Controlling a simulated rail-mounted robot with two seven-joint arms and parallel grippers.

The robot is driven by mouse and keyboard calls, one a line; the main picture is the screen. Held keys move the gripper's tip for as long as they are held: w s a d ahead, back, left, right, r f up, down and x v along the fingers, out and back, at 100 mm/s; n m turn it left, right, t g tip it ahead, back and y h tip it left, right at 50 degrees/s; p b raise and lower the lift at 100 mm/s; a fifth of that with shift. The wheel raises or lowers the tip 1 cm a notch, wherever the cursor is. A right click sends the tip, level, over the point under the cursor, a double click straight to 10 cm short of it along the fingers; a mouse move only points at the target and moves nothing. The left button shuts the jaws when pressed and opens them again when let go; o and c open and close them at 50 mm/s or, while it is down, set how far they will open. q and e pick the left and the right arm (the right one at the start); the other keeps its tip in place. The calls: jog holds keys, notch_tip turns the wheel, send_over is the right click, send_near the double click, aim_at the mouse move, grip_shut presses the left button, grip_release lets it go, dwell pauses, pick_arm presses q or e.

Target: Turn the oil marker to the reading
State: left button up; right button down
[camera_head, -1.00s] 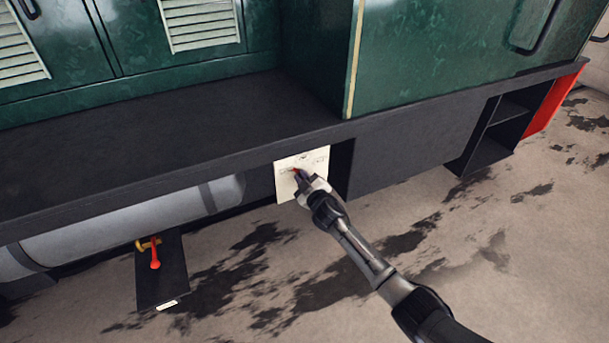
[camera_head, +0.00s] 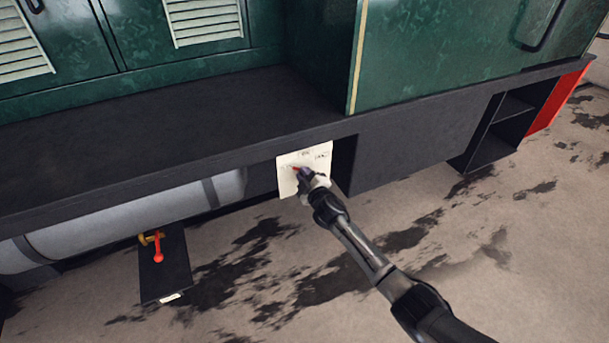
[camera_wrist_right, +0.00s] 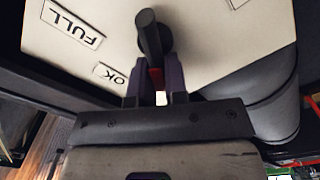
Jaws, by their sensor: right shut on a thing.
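The oil marker is a dark round knob with a red arm (camera_wrist_right: 157,79), mounted on a pale plate (camera_head: 288,184) below the running board. In the right wrist view, the plate carries a FULL label (camera_wrist_right: 73,23) and an OK label (camera_wrist_right: 110,74), both left of the knob. My right gripper (camera_head: 302,173) is at the plate, its two dark fingers closed on either side of the red arm. The fingers hide part of the arm, and I cannot tell exactly which label it points at. My left gripper is not in view.
The dark running board (camera_head: 160,128) overhangs just above the plate. A grey tank (camera_head: 130,220) lies left of it, and a red-handled valve (camera_head: 157,250) above a dark step plate (camera_head: 165,280) sits lower left. The floor in front is open.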

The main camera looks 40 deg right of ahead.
jog(key=c, duration=1.1)
grip_release()
jog(key=shift+c, duration=0.2)
jog(key=shift+s, duration=0.1)
jog(key=p+v, duration=0.5)
jog(key=v, duration=0.8)
jog(key=shift+s, duration=0.35)
